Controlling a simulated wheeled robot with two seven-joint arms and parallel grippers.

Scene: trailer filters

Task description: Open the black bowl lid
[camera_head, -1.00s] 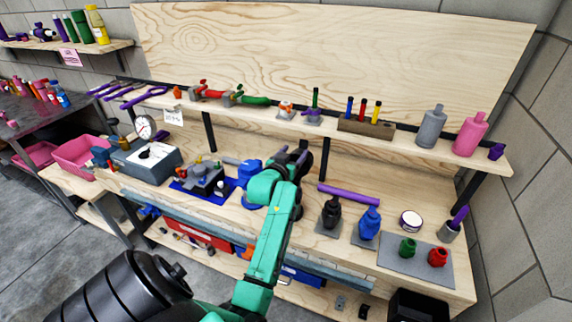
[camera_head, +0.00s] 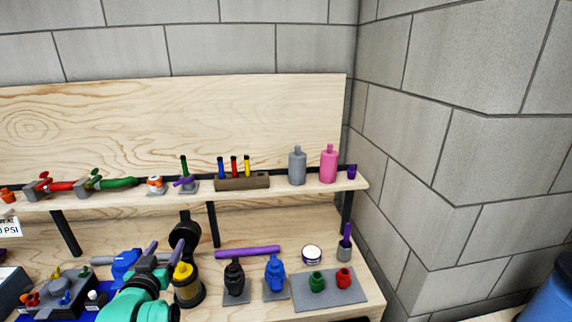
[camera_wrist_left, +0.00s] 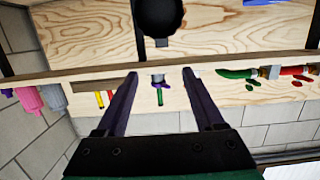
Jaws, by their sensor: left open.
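A black round lid (camera_head: 185,230) stands raised at the back of a bowl-like canister (camera_head: 188,292) with a yellow part (camera_head: 183,272) inside, on the bench in the head view. The lid also shows at the top of the left wrist view (camera_wrist_left: 158,14), beyond the fingertips. My left gripper (camera_head: 164,252) is open and empty, just left of the canister; its two fingers also show in the left wrist view (camera_wrist_left: 160,74). I cannot tell whether a finger touches the lid. The gripper hides part of the bench behind it. My right gripper is out of view.
A black filter (camera_head: 234,280) and a blue filter (camera_head: 275,272) stand right of the canister. A purple bar (camera_head: 247,252) lies behind them. A shelf (camera_head: 120,198) with valves and bottles runs above. The wall (camera_head: 470,140) closes the right side.

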